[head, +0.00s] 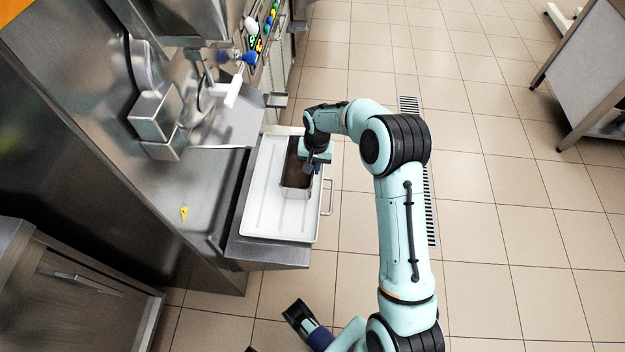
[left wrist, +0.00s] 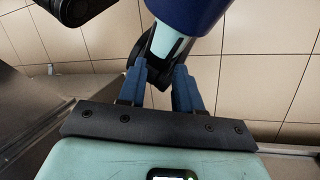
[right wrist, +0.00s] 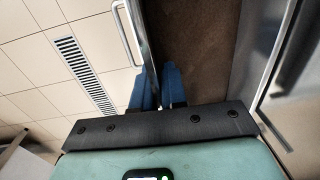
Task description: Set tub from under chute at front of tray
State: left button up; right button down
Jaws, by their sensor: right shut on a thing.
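A rectangular metal tub (head: 296,192) with brown contents is over the right part of a white tray (head: 262,222). I cannot tell whether it rests on the tray or is slightly raised. My right gripper (head: 312,168) is at the tub's right side and hides part of it. In the right wrist view, its blue fingers (right wrist: 160,88) are shut on the tub's side wall, with the brown contents (right wrist: 195,45) beside them. A grey metal chute (head: 232,128) is behind and left of the tub. My left gripper (left wrist: 163,90) is open and empty, away from the tray.
The steel machine (head: 150,190) stands along the left, with a yellow warning sticker. A metal handle (head: 329,197) sticks out at the tray's right side. A steel cabinet (head: 75,290) is at lower left. The tiled floor (head: 490,240) to the right is clear.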

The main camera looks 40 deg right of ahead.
notch_tip(320, 180, down, 3)
jog(key=shift+f, duration=0.2)
notch_tip(320, 180, down, 4)
jog(key=shift+w+r+b, duration=0.1)
jog(key=shift+r+b, duration=0.05)
jog(key=shift+b, duration=0.35)
pick_arm(q)
jog(key=shift+w+a+f, duration=0.15)
jog(key=shift+w+f, duration=0.25)
jog(key=shift+f, duration=0.15)
pick_arm(e)
jog(key=c, duration=1.5)
grip_release()
pick_arm(q)
jog(key=shift+w, duration=0.1)
pick_arm(e)
jog(key=shift+o, duration=0.2)
